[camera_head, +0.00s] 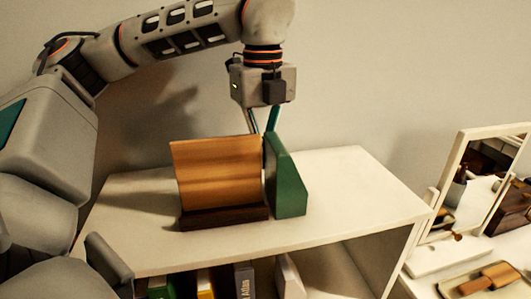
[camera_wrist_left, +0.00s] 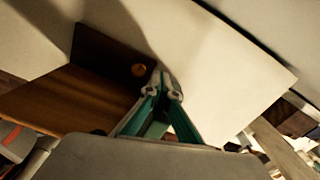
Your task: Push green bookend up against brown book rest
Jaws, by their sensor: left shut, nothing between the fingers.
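The brown book rest (camera_head: 218,172) stands on the white shelf top, with a tilted tan panel and a dark base. The green bookend (camera_head: 290,185) stands upright at its right side, very close; I cannot tell whether they touch. My left gripper (camera_head: 265,131) points down behind the bookend, its fingertips partly hidden by it. In the left wrist view the teal fingers (camera_wrist_left: 160,88) come together at their tips, shut and empty, next to the book rest (camera_wrist_left: 65,103). My right gripper is out of view.
The white shelf top (camera_head: 355,185) is clear to the right of the bookend. Several books (camera_head: 245,280) stand on the shelf below. A framed mirror (camera_head: 480,180) and a wooden brush (camera_head: 487,280) are at the far right. A wall is behind.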

